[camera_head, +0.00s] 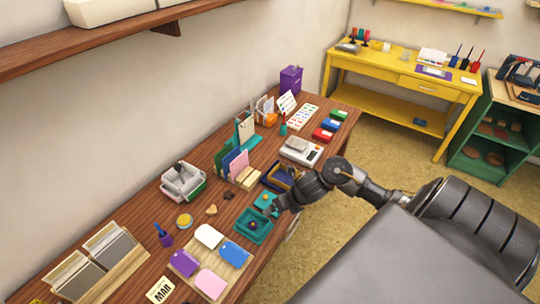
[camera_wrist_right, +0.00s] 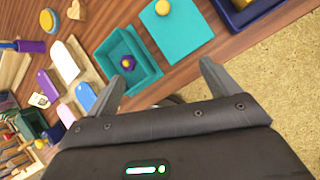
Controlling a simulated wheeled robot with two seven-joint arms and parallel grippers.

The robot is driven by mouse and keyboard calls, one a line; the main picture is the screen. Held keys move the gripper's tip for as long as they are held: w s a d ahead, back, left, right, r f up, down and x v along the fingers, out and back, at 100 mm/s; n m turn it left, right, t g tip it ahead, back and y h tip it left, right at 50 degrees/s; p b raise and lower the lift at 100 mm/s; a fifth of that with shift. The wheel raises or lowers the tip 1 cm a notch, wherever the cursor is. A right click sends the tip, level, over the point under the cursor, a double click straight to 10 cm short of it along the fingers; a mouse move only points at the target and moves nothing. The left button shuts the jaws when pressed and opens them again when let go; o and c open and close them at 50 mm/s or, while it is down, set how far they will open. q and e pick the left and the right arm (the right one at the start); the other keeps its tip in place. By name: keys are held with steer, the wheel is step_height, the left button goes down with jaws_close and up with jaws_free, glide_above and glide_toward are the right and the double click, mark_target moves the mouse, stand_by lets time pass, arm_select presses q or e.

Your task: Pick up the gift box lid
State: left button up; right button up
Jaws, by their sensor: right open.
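The teal gift box lid (camera_head: 263,203) lies flat on the wooden table near its front edge; in the right wrist view the lid (camera_wrist_right: 185,38) shows a yellow knob. The open teal gift box (camera_head: 242,235) sits beside it with a small purple and yellow thing inside; the box (camera_wrist_right: 148,76) also shows in the right wrist view. My right gripper (camera_wrist_right: 163,74) is open and empty, its fingers spread near the lid's front edge, with the left finger close to the box. In the head view the right gripper (camera_head: 274,209) partly covers the lid area. My left gripper is not in view.
A dark blue tray (camera_head: 279,177) lies beyond the lid, with a white scale (camera_head: 301,151) farther back. Coloured tags on a board (camera_head: 225,270) lie on the near side of the box. A yellow tin (camera_head: 184,221) stands behind. The floor beyond the front edge is clear.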

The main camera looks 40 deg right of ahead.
steer(key=d+r+n+g, duration=0.1)
steer(key=d+r+n, duration=0.2)
steer(key=d+n, duration=0.2)
glide_toward(271, 202)
steer(key=s+f, duration=0.2)
steer(key=shift+s+d+f, duration=0.1)
steer(key=shift+d+f, duration=0.2)
steer(key=shift+f, duration=0.05)
steer(key=shift+w+a+f, duration=0.2)
steer(key=shift+w+f, duration=0.05)
steer(key=shift+f, duration=0.15)
steer(key=x, duration=0.4)
steer(key=shift+w+f, duration=0.1)
steer(key=shift+w, duration=0.1)
steer(key=c, duration=0.7)
